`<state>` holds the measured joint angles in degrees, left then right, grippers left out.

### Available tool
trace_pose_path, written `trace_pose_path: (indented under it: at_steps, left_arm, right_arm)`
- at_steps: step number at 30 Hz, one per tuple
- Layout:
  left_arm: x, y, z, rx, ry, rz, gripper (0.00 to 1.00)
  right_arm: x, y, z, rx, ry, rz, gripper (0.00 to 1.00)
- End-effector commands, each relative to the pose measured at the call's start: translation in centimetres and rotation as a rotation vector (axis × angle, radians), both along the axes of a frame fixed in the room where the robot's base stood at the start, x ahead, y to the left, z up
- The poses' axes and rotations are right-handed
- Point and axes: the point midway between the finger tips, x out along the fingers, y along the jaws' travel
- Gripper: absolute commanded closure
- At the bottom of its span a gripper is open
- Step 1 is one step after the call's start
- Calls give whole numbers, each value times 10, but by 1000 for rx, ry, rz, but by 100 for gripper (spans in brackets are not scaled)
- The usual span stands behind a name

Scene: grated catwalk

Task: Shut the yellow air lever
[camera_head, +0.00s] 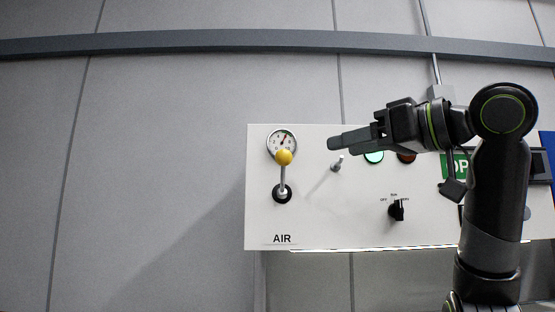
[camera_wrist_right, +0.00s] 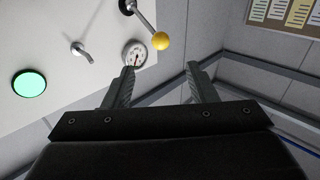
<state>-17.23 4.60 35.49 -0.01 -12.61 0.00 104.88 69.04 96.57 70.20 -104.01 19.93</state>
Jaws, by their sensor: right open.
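The yellow air lever (camera_head: 283,158) is a yellow ball on a metal rod that rises from a dark round base above the word AIR on a white panel (camera_head: 262,222). The rod stands nearly upright, and the ball overlaps the lower edge of a round gauge (camera_head: 282,141). My right gripper (camera_head: 340,142) is in front of the panel, to the right of the ball and apart from it, pointing left. In the right wrist view its two fingers (camera_wrist_right: 162,85) are spread and empty, and the yellow ball (camera_wrist_right: 162,40) lies beyond the fingertips. My left gripper is not in view.
The grey wall (camera_head: 150,150) left of the panel is bare. A dark rail (camera_head: 180,41) runs above.

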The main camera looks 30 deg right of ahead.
Motion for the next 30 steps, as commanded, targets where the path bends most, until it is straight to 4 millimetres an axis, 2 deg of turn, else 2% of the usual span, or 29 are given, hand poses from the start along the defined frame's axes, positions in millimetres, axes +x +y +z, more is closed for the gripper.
trace_pose_path:
  at_steps: [3,7,24,30]
  left_arm:
    - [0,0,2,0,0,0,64]
    - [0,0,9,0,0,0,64]
    - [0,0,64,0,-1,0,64]
    - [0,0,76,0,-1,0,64]
  right_arm:
    - [-5,0,6,6,-10,6,48]
    - [9,3,7,5,-8,7,48]
    - [126,34,10,4,-8,8,48]
    - [151,40,8,6,-10,7,48]
